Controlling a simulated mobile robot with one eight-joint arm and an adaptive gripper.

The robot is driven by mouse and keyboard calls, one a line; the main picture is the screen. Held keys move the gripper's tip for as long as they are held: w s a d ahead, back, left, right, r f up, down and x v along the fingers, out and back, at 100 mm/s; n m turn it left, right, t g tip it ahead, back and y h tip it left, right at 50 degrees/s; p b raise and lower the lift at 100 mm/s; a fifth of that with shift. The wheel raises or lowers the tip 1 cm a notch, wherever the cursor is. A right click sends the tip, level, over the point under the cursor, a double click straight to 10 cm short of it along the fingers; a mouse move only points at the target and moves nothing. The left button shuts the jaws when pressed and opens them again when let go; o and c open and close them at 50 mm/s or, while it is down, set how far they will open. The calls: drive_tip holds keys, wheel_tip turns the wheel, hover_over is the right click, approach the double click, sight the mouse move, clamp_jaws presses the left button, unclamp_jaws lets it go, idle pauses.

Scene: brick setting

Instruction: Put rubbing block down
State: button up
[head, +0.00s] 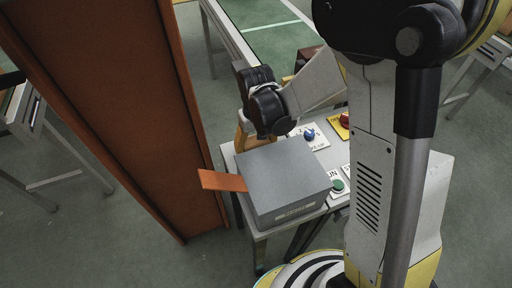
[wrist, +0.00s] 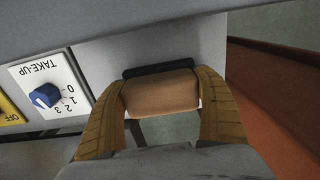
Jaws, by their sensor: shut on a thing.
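The rubbing block (wrist: 162,93) is a tan, rounded block with a dark strip along its far edge, seen in the wrist view. My gripper (wrist: 165,100) is shut on it, with one yellow finger at each side. The white tabletop shows just beyond the block, and green floor shows below it. I cannot tell whether the block touches anything. In the head view my gripper (head: 243,134) is behind the grey box, at the table's left side, and the block is hidden there.
A grey box (head: 282,182) stands at the front of the small white table (head: 432,190). An orange-brown strip (head: 222,181) juts out left of it. A tall orange-brown panel (head: 130,110) rises at left. Control plates with a blue take-up knob (head: 309,135) and green button (head: 337,185) lie right.

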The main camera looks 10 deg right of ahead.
sight(256, 142)
drive_tip(key=shift+f, duration=0.15)
drive_tip(key=o, duration=1.3)
wheel_tip(256, 142, up, 12)
drive_tip(key=p, duration=0.4)
drive_tip(key=shift+r+p, duration=0.2)
drive_tip(key=shift+p, duration=0.2)
drive_tip(key=s+d+r+m+t, duration=0.2)
drive_tip(key=s+d+r+t, duration=0.5)
drive_tip(key=s+d+r, duration=0.3)
drive_tip(key=shift+s+v, duration=0.2)
drive_tip(key=shift+v, duration=1.7)
drive_tip(key=shift+f, duration=0.15)
